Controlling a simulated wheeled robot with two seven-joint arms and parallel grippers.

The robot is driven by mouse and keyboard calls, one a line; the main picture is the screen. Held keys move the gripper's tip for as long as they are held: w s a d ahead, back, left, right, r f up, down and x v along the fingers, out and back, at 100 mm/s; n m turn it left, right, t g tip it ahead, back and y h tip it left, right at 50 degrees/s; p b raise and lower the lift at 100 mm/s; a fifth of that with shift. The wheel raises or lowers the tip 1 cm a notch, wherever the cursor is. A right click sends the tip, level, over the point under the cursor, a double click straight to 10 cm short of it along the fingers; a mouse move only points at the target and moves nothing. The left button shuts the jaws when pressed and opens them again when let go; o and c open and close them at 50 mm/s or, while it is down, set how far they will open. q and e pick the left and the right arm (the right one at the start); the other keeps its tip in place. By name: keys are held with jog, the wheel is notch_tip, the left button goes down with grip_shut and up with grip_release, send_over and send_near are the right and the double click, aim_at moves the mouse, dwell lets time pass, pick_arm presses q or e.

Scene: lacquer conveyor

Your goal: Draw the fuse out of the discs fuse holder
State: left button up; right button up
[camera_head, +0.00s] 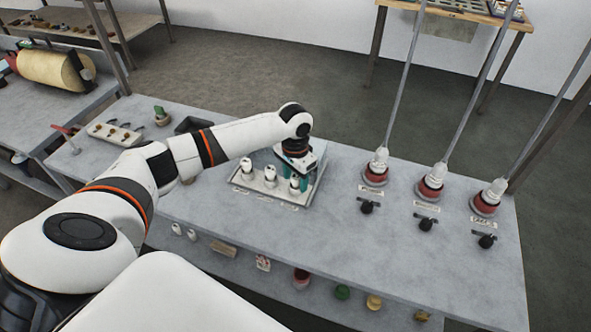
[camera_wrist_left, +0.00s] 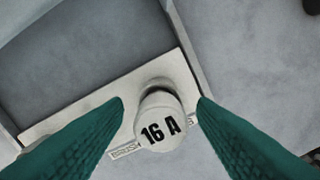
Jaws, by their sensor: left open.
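A pale fuse holder board (camera_head: 236,181) lies on the grey bench, with three white fuses standing in a row: left (camera_head: 247,170), middle (camera_head: 270,176) and right (camera_head: 295,183). My left gripper (camera_head: 296,172) is over the board's right end, at the right fuse. In the left wrist view, a white round fuse cap marked "16 A" (camera_wrist_left: 160,130) stands between the green fingers of my open left gripper (camera_wrist_left: 161,101), with a gap on each side. The fuse hides part of the label (camera_wrist_left: 126,152) below it, which seems to begin "BRUSH". No label reading "discs" is legible. My right gripper is not in view.
To the right, several rods rise from red and white bases (camera_head: 431,185), with black knobs (camera_head: 426,224) in front. A dark tray (camera_head: 192,126) and a pale rack (camera_head: 115,133) lie behind my left arm. Bare bench separates the board from the bases.

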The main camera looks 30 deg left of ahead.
aim_at(296, 177)
pick_arm(q)
jog(key=shift+c, duration=0.5)
jog(key=shift+f, duration=0.1)
grip_shut()
jog(key=shift+r+p, duration=0.4)
jog(key=shift+p, duration=0.1)
jog(key=shift+d+r+p, duration=0.1)
jog(key=shift+r+p, duration=0.4)
jog(key=shift+r, duration=0.1)
jog(key=shift+r+p, duration=0.4)
jog(key=shift+p, duration=0.1)
jog(key=shift+r+p, duration=1.65)
jog(key=shift+p, duration=0.2)
notch_tip(296, 177, up, 3)
jog(key=p, duration=0.3)
jog(key=shift+r, duration=0.1)
